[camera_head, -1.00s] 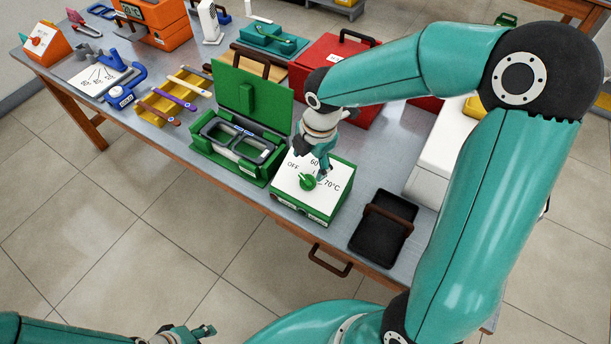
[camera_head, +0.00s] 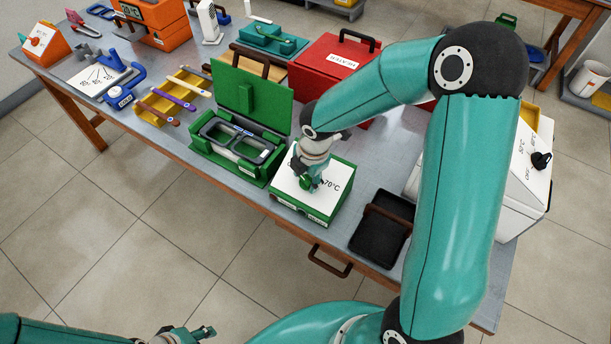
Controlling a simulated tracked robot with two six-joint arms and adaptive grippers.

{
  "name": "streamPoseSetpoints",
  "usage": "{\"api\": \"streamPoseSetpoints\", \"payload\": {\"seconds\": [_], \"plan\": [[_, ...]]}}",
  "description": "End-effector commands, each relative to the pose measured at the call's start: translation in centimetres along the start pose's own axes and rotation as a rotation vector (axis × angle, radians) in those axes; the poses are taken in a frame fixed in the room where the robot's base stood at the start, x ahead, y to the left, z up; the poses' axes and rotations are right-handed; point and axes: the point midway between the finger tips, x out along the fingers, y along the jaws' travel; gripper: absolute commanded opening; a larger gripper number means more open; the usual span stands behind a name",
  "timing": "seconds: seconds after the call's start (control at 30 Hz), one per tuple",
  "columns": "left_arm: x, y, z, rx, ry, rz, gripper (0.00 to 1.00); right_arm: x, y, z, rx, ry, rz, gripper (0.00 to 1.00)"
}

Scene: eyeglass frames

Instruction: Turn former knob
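The green control box (camera_head: 284,196) has a white top dial marked 70°C; its other marks are mostly covered. It stands on the table's front part. Its green knob (camera_head: 306,183) is mostly hidden by my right gripper (camera_head: 311,184). My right gripper points down from above, with its fingers at the knob; whether they are closed on it is too small to tell. The open green case (camera_head: 262,179) left of the box holds a dark eyeglass frame. My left gripper (camera_head: 204,331) is at the bottom edge, away from the table, partly cut off.
A black tray (camera_head: 376,242) with a brown handle stands right of the control box. A red toolbox (camera_head: 325,85) is behind. A yellow rack (camera_head: 158,108) with several tools lies left of the green case. A white box with a black knob (camera_head: 541,160) is at right.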

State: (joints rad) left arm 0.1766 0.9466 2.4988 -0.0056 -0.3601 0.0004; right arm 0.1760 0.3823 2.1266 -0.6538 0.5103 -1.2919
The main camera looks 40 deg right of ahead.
Motion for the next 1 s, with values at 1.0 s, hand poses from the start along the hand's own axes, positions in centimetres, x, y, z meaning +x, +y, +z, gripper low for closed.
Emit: {"api": "streamPoseSetpoints", "payload": {"seconds": [1.0], "plan": [[8.5,-3.1,-0.1,0.0,0.0,0.0,0.4,0.8,-0.2,0.2,0.348,-0.001,0.176,0.13]]}}
